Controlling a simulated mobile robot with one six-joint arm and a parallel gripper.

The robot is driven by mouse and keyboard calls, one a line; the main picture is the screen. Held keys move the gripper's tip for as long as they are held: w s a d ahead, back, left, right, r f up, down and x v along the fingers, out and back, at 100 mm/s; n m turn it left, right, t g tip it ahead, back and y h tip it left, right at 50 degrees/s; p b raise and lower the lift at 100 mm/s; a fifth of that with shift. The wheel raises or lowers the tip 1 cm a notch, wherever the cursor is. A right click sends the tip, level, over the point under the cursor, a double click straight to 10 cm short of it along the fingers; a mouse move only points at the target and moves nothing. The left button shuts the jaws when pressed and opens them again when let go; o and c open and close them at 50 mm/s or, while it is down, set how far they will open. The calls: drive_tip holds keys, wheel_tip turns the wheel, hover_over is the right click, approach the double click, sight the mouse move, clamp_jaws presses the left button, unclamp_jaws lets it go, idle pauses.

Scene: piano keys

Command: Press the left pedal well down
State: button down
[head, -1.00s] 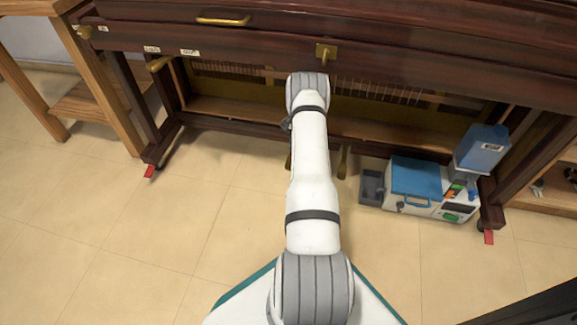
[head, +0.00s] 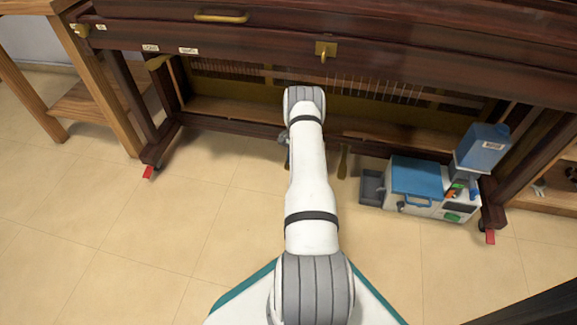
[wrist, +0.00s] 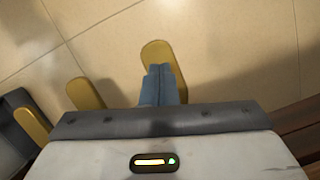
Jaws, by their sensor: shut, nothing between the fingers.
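The left pedal (wrist: 158,48) is a brass, rounded-end pedal, seen in the wrist view, where the piano side lies toward the bottom. Two other brass pedals, the middle one (wrist: 86,94) and the right one (wrist: 32,126), lie to its left there. My gripper (wrist: 160,69) has blue-grey fingers, shut together and empty, with their tips overlapping the left pedal. Whether they touch it cannot be told. In the head view the right pedal (head: 343,163) shows beside my arm. My arm hides most of the other pedals there.
The dark wooden piano (head: 420,60) spans the back. A blue and white machine (head: 417,187) with a dark tray (head: 372,187) stands on the floor right of the pedals. A wooden bench (head: 100,100) stands at the left. The floor left of the pedals is clear.

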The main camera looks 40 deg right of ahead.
drive_tip(key=shift+d+x, duration=0.15)
drive_tip(key=shift+x, duration=0.55)
drive_tip(key=shift+d+x, duration=0.15)
drive_tip(key=shift+x, duration=0.55)
drive_tip(key=shift+w+d+r, duration=0.2)
drive_tip(key=shift+w+d, duration=0.15)
drive_tip(key=shift+d, duration=0.4)
drive_tip(key=shift+w+d+r, duration=0.2)
drive_tip(key=shift+w+d, duration=0.1)
drive_tip(key=shift+d, duration=0.4)
drive_tip(key=shift+r, duration=0.15)
drive_tip(key=p+v, duration=0.2)
drive_tip(key=v, duration=0.5)
drive_tip(key=shift+r+p, duration=0.3)
drive_tip(key=shift+p, duration=0.1)
drive_tip(key=shift+d, duration=0.1)
